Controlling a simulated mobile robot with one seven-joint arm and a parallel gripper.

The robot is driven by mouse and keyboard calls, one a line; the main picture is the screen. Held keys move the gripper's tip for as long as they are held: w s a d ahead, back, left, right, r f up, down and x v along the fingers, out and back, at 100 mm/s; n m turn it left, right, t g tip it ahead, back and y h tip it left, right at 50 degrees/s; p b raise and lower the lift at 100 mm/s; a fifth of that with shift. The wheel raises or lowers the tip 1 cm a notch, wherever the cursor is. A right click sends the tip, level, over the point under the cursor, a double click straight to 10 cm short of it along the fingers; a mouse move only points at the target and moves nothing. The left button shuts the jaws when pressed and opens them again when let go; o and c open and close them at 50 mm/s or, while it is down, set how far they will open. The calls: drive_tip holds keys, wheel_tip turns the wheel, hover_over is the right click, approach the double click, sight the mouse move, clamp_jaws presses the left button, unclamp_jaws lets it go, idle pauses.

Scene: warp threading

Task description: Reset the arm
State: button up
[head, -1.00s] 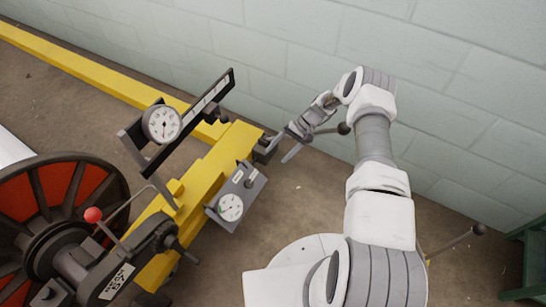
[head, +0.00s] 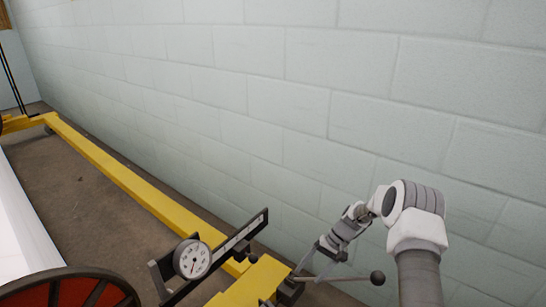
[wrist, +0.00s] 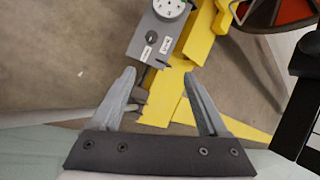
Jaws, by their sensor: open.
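My gripper (wrist: 158,74) is open in the wrist view, its two grey fingers spread with nothing held between them. Beyond the fingers are the end of a yellow beam (wrist: 163,100) and a grey dial box (wrist: 157,32). In the head view my gripper (head: 305,265) is at the lower middle, close to the near end of the yellow beam (head: 262,280). Its fingertips are small there, and I cannot tell whether they touch the machine. My white and grey arm stands at the right, bent at the top.
A pale block wall (head: 300,100) runs close behind my arm. A round gauge (head: 192,259) on a black bar and a rod with a dark ball (head: 377,277) stand near my gripper. A red and black wheel (head: 75,290) is at lower left. Bare floor (head: 70,190) lies left.

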drive_tip(key=s+r+n+t+h, duration=0.1)
drive_tip(key=s+r, duration=0.2)
drive_tip(key=r, duration=0.7)
drive_tip(key=s+r+t+h, duration=0.1)
drive_tip(key=s+r+h, duration=0.15)
drive_tip(key=r, duration=0.75)
drive_tip(key=s+r+n+t+h, duration=0.1)
drive_tip(key=s+r, duration=0.2)
drive_tip(key=r, duration=0.7)
drive_tip(key=s+d+r+t+h, duration=0.15)
drive_tip(key=s+r, duration=0.35)
drive_tip(key=s, duration=0.6)
drive_tip(key=s+r+t, duration=0.3)
drive_tip(key=s+r, duration=0.2)
drive_tip(key=s, duration=0.6)
wheel_tip(320, 180, up, 24)
drive_tip(key=p, duration=2.4)
drive_tip(key=shift+s+f, duration=0.2)
drive_tip(key=shift+s, duration=0.2)
